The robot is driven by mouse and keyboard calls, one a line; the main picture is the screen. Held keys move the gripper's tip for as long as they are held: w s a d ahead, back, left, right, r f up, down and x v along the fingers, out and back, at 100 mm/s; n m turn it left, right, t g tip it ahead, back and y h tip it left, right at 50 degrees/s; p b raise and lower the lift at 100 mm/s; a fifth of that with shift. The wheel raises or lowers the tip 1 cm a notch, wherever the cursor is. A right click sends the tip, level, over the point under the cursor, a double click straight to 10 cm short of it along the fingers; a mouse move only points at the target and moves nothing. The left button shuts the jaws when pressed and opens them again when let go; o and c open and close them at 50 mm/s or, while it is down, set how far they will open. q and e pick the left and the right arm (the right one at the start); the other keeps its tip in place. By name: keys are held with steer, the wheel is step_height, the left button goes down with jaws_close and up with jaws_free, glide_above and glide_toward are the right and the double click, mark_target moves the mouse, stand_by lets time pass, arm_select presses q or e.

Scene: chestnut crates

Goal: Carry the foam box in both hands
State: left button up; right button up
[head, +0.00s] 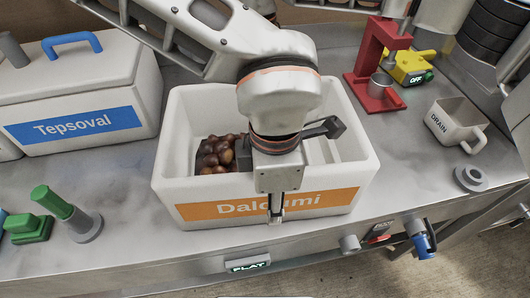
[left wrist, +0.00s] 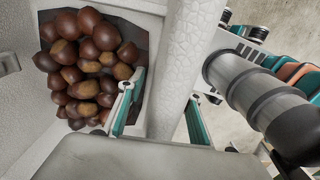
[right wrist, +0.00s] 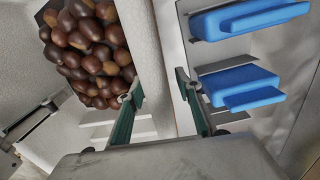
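The foam box (head: 165,185) is white with an orange "Dalcumi" label and stands on the grey counter. Chestnuts (head: 215,155) lie inside; they also show in the left wrist view (left wrist: 85,65) and the right wrist view (right wrist: 88,48). My left gripper (head: 277,205) points down at the front wall, one finger outside over the label. In the left wrist view its fingers (left wrist: 160,110) straddle a box wall. In the right wrist view my right gripper's fingers (right wrist: 158,108) also straddle a wall. Whether either pair presses the foam is unclear. My left arm hides part of the box.
A closed white "Tepsoval" box (head: 130,65) with a blue handle stands left. A red stand (head: 372,70), a yellow device (head: 410,65) and a "DRAIN" mug (head: 455,125) stand right. Green-topped items (head: 55,205) stand front left. Knobs (head: 420,240) line the counter's front edge.

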arm_select(q)
steer(key=shift+f, duration=0.25)
arm_select(e)
steer(key=shift+f, duration=0.2)
arm_select(q)
jaws_close()
arm_select(e)
jaws_close()
arm_select(q)
steer(key=shift+r, duration=0.15)
arm_select(e)
steer(key=shift+r, duration=0.15)
